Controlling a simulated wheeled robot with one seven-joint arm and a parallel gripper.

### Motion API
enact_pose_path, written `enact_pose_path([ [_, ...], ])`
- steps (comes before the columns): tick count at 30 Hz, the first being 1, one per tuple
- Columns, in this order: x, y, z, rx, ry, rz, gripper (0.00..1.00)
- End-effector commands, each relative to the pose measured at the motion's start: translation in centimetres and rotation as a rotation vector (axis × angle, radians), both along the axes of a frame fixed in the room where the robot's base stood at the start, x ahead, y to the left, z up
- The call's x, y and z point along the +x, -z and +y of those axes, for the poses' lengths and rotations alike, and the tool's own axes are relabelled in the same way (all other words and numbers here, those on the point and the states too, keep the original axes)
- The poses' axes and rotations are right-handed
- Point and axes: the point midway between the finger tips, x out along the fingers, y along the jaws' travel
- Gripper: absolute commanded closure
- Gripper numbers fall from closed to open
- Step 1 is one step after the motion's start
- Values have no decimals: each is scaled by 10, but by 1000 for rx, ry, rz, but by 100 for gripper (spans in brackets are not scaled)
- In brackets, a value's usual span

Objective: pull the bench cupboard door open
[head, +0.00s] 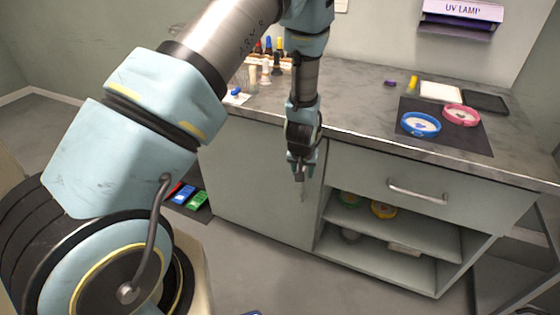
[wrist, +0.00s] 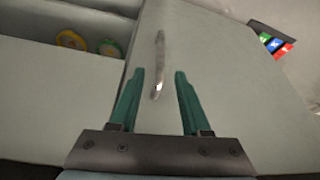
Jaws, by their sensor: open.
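The bench cupboard door (head: 255,185) is a flat grey panel under the worktop, left of the open shelves, and looks shut. It also fills the middle of the wrist view (wrist: 225,75). Its slim metal handle (wrist: 158,62) stands near the shelf-side edge; in the head view it is mostly hidden by my gripper. My gripper (head: 301,178) is in front of the door near that edge. In the wrist view its green fingers (wrist: 158,74) are open, and the handle's near end appears between them. I cannot tell whether they touch it.
The worktop (head: 350,95) overhangs the door. Right of it are a drawer with a bar handle (head: 418,192) and open shelves (head: 395,230) with coloured rolls. Blue and green packets (head: 190,196) lie low at the left. The floor before the door (head: 260,265) looks mostly clear.

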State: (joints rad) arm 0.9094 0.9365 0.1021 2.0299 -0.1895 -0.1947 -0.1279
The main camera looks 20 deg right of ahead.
Motion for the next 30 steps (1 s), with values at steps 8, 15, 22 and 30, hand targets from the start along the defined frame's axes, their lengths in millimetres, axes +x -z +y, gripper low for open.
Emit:
enact_pose_path([
  [8,2,19,-9,0,11,-6,53],
  [15,16,56,-16,0,10,-5,53],
  [22,27,87,-24,0,11,-6,53],
  [30,32,102,-27,-1,11,-6,53],
])
